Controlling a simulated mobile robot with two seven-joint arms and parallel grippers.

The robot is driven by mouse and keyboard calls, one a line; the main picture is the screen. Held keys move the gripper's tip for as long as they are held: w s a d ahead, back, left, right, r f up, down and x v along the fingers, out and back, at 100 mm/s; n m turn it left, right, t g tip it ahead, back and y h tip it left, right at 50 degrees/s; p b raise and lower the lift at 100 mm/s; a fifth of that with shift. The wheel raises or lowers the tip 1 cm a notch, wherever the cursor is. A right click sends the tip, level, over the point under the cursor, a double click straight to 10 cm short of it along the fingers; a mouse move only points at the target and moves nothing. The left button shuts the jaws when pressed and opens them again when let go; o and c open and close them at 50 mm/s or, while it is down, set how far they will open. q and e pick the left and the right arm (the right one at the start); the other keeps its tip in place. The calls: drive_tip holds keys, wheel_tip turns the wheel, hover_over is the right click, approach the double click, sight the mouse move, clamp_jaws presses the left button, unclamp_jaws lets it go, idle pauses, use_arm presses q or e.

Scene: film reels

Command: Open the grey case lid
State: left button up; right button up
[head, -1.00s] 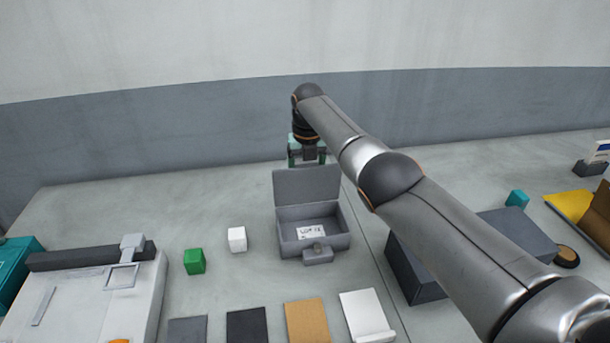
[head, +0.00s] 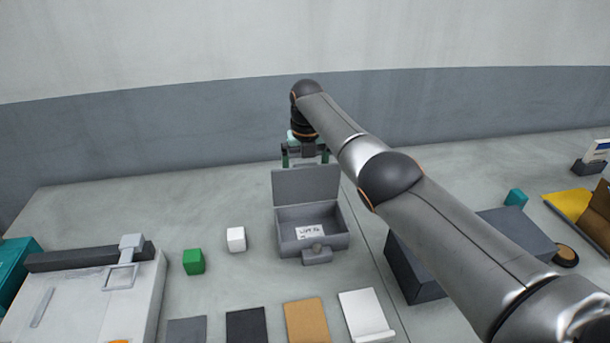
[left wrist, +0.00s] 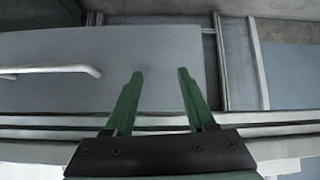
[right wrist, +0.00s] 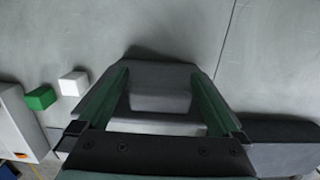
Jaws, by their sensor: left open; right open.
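The grey case (head: 290,249) stands on the table with its lid (head: 306,186) raised, standing roughly upright at the back. A white label card (head: 310,232) with handwriting shows inside it, and a latch block (head: 317,256) sits at its front. My right gripper (head: 305,160) is open just behind and above the lid's top edge. In the right wrist view its spread fingers (right wrist: 160,75) frame a grey shape that looks like part of the case; whether they touch it I cannot tell. My left gripper (left wrist: 159,72) is open and empty, outside the head view.
A white cube (head: 236,239) and a green cube (head: 193,262) stand left of the case. Several flat pieces, including a tan one (head: 307,322), lie in front. A dark grey box (head: 412,272) is at right, partly behind my right arm. A white handle (left wrist: 60,70) shows in the left wrist view.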

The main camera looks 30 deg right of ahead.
drive_tip(key=r, duration=0.8)
drive_tip(key=s+r, duration=0.1)
drive_tip(key=r, duration=0.2)
drive_tip(key=shift+a+r, duration=0.15)
drive_tip(key=shift+r, duration=0.25)
drive_tip(key=shift+s+f, duration=0.1)
